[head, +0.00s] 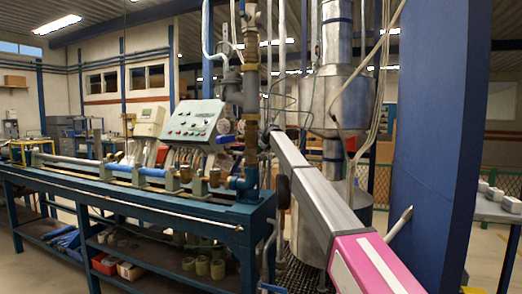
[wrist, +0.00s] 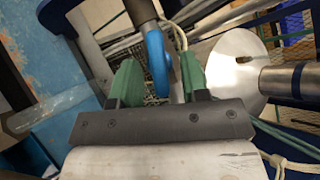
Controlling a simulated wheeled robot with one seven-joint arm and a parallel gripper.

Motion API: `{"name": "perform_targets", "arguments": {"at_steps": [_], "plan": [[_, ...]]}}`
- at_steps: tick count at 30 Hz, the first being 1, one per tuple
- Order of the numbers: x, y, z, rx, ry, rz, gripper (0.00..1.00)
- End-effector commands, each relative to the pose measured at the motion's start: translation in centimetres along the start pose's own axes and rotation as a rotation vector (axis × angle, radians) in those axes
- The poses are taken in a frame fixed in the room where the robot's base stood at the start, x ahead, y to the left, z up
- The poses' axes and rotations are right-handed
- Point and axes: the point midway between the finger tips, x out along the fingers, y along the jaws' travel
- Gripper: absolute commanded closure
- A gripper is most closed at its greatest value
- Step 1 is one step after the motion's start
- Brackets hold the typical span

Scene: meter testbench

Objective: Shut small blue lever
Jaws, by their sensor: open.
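In the wrist view, my gripper (wrist: 158,72) is open, with one green finger on each side. A small blue lever with a rounded end (wrist: 157,55) shows between the fingers, below a dark pipe. The view does not settle whether a finger touches it. In the head view, a small blue handle (head: 272,288) shows low at the bench's right end; I cannot tell if it is the same lever. My arm reaches toward the pipes there, and my gripper cannot be made out.
The blue bench (head: 130,212) carries a grey control panel (head: 195,122) and a brass-fitted vertical pipe (head: 251,100). A metal tank (head: 335,100) stands behind my arm. A blue column (head: 430,140) stands close on the right. In the wrist view, a pale disc (wrist: 236,68) lies right of the fingers.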

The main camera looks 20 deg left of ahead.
Motion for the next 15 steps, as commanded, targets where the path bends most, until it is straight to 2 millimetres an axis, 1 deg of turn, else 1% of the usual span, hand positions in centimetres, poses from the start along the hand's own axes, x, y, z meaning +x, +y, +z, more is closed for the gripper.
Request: {"name": "perform_targets", "arguments": {"at_steps": [8,9,12,15], "plan": [[0.21,0.03,0.01,0.000,0.000,0.000,0.58],[0.20,0.03,0.02,0.000,0.000,0.000,0.72],[0.20,0.03,0.02,0.000,0.000,0.000,1.00],[0.18,0.03,0.02,0.000,0.000,0.000,1.00]]}}
